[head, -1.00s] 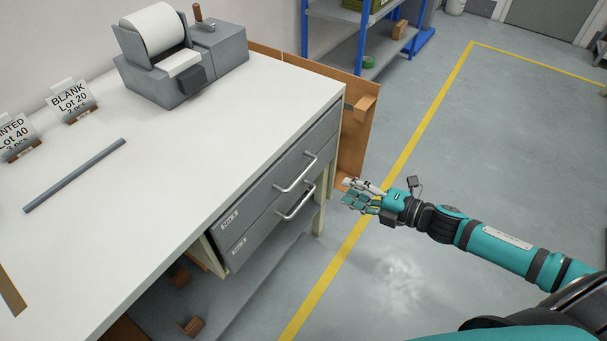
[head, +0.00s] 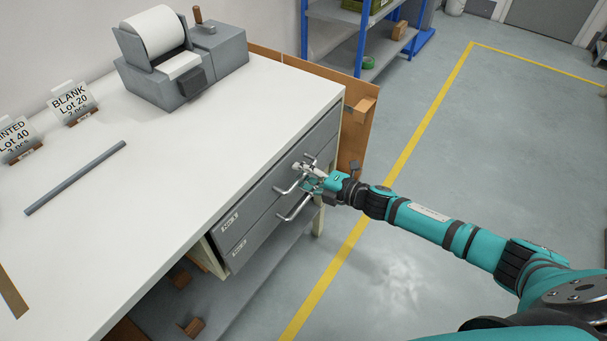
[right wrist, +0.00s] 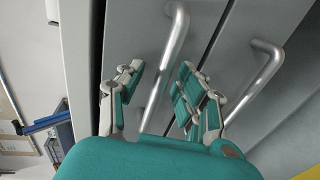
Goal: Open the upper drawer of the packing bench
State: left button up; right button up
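The packing bench (head: 155,168) has two grey drawers under its white top, both closed. The upper drawer (head: 252,200) has a bar handle (head: 283,190). The lower drawer (head: 255,236) has its own bar handle (head: 296,210). My right gripper (head: 303,174) is at the upper handle in the head view. In the right wrist view, its two fingers (right wrist: 158,88) are apart on either side of the upper handle (right wrist: 168,65). The lower handle (right wrist: 262,75) lies outside the fingers to the right. I cannot tell whether a finger touches the bar. My left gripper is not in view.
A grey label printer (head: 180,75) and two lot signs stand at the back of the bench top. A grey bar (head: 76,176) lies on it. A brown board (head: 357,130) stands by the bench's right end. The floor (head: 480,170) to the right is clear.

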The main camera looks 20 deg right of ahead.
jog(key=c, duration=0.7)
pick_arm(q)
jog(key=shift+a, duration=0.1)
pick_arm(e)
grip_shut()
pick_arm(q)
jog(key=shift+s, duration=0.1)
pick_arm(e)
jog(key=shift+s+d, duration=0.1)
jog(key=shift+s, duration=0.05)
